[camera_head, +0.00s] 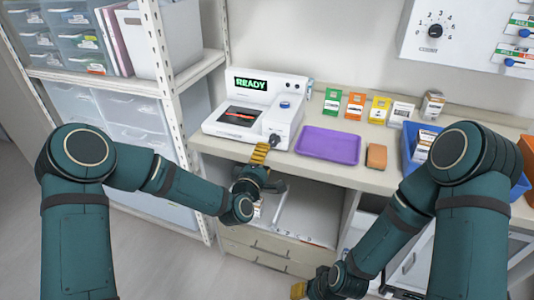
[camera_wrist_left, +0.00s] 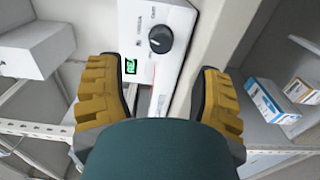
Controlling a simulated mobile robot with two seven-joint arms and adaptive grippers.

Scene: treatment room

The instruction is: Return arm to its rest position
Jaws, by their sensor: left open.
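My left arm reaches in from the left in the camera head view. Its gripper (camera_head: 260,154) is in front of the counter edge, just below the white machine. In the left wrist view the gripper (camera_wrist_left: 160,92) shows two yellow fingers spread apart with nothing held between them. My right arm bends down on the right. Its gripper (camera_head: 300,290) is low at the bottom edge of the camera head view, partly cut off, so its opening cannot be told.
A white machine (camera_head: 225,121) reading READY stands on the counter. Right of it are a purple tray (camera_head: 328,146), an orange-brown block (camera_head: 376,156), upright packets and a blue bin (camera_head: 409,150). An open shelf space (camera_head: 310,212) lies below. A storage rack (camera_head: 181,105) stands left.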

